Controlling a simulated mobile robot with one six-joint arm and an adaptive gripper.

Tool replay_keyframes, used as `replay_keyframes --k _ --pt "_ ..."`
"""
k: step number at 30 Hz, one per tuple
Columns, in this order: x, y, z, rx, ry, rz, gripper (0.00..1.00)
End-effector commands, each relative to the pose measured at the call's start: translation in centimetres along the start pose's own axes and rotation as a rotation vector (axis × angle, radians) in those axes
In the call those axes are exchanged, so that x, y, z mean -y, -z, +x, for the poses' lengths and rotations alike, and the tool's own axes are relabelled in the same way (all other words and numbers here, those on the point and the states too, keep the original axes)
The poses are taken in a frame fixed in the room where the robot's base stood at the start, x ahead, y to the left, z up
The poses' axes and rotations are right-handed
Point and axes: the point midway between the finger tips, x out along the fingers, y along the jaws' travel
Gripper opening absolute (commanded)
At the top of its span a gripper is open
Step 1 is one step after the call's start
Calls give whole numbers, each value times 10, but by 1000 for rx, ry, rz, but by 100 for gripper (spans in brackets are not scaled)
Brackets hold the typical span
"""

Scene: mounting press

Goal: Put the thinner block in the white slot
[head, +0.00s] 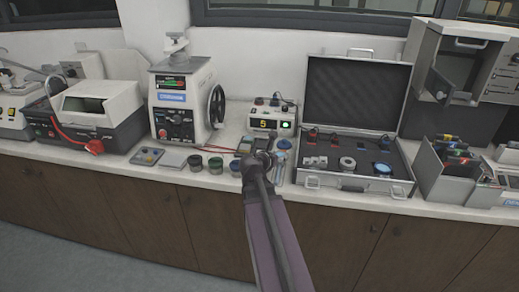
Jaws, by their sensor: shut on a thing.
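My gripper (262,158) is over the front part of the counter, at the end of my arm, which reaches up from the bottom of the picture. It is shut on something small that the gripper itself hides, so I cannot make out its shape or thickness. A small greenish piece (246,144) shows just left of the gripper. Pale blue pieces (283,147) show just right of it. I cannot tell whether either is a block. No white slot can be clearly picked out at this distance.
Behind the gripper stands a control box (270,120) with a lit display. An open case (358,130) with dark foam stands to the right. Small jars (215,165) and a flat tray (147,156) lie to the left, before the press (180,105). The counter's front edge (120,172) is close.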

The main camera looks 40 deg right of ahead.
Motion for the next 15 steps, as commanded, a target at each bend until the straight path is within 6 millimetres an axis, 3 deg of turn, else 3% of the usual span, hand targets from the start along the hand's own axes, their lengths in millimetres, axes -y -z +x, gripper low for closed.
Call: replay_keyframes --k 15 --pt "-71 -8 40 1 -2 -1 1"
